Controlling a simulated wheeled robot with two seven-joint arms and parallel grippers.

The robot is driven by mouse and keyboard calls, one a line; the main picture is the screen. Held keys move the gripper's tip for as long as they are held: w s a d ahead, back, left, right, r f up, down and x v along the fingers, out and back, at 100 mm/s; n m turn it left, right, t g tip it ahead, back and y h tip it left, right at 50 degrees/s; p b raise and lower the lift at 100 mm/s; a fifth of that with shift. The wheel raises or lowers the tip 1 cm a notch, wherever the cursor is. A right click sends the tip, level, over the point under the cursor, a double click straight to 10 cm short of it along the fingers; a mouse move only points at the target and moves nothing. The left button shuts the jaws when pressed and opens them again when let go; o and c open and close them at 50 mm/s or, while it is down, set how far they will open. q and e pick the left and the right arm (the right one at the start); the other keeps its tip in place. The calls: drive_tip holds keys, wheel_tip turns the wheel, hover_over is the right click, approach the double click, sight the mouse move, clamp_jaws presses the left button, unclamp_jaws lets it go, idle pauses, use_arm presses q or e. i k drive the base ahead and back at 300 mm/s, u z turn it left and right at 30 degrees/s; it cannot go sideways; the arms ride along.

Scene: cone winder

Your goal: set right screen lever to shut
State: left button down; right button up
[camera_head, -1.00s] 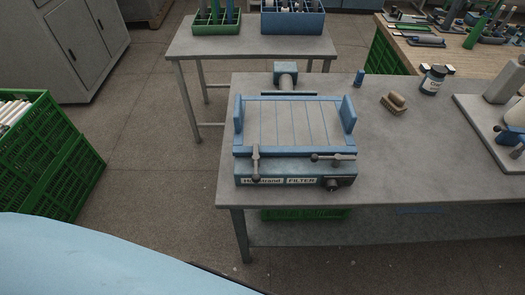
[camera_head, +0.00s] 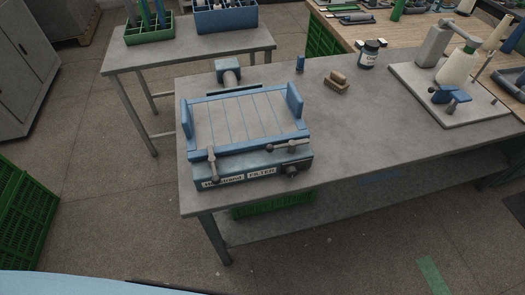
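The blue filter unit (camera_head: 245,165) stands on the near left part of the grey table, with a slatted grey top and a label reading FILTER on its front. Its left lever (camera_head: 212,164) points down toward the front edge. Neither of my grippers shows in this view, and nothing touches the levers.
The grey table (camera_head: 390,135) has bare room right of the filter unit. A brush (camera_head: 337,85), a dark jar (camera_head: 368,54) and a cone winder (camera_head: 450,75) stand farther back. Green crates (camera_head: 25,215) stand on the floor at left.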

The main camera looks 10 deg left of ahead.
sight(291, 144)
drive_tip(key=k, duration=0.5)
drive_tip(key=u, duration=2)
drive_tip(key=i, duration=1.3)
drive_tip(key=z, duration=2.05)
